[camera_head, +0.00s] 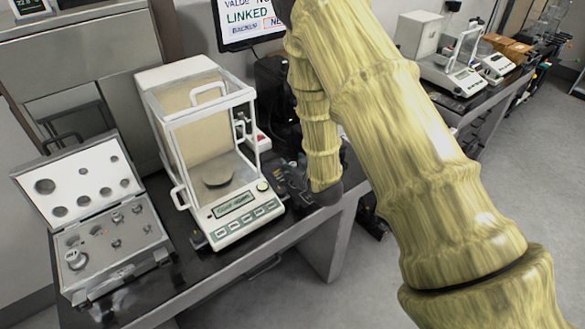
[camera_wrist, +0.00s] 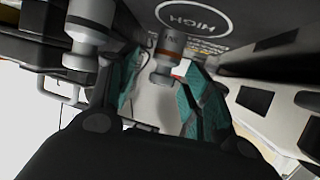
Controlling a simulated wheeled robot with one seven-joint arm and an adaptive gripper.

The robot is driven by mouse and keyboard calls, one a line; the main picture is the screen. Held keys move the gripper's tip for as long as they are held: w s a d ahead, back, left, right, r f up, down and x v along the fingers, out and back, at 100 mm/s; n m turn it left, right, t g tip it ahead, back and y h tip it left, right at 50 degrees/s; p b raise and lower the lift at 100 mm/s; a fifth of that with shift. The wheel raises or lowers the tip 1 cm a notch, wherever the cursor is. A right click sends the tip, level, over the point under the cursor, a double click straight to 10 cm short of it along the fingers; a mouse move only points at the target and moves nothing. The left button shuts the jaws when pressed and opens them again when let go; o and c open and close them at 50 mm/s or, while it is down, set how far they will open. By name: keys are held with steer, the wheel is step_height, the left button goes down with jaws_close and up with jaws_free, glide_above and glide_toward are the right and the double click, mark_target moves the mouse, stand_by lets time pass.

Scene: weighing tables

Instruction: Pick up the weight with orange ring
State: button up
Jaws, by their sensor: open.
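The weight with the orange ring (camera_wrist: 170,43) is silver and shows in the wrist view, between the two teal finger pads of my gripper (camera_wrist: 160,72). My gripper is open, with a gap visible beside the weight. Whether either pad touches it I cannot tell. A second, larger silver weight (camera_wrist: 90,28) without a visible orange ring stands to the left, outside the fingers. In the head view, my dark gripper (camera_head: 297,186) is just right of the balance, partly hidden by my arm. The orange-ringed weight cannot be made out there.
A balance with a glass draft shield (camera_head: 200,122) stands on the dark table (camera_head: 190,275). An open weight case (camera_head: 150,240) with several weights is left of it. A monitor (camera_head: 248,22) stands behind. More balances (camera_head: 452,75) sit on the far right table.

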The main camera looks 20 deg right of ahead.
steer(key=shift+w+f, duration=0.15)
steer(key=shift+w, duration=0.2)
steer(key=shift+a, duration=0.1)
jaws_close()
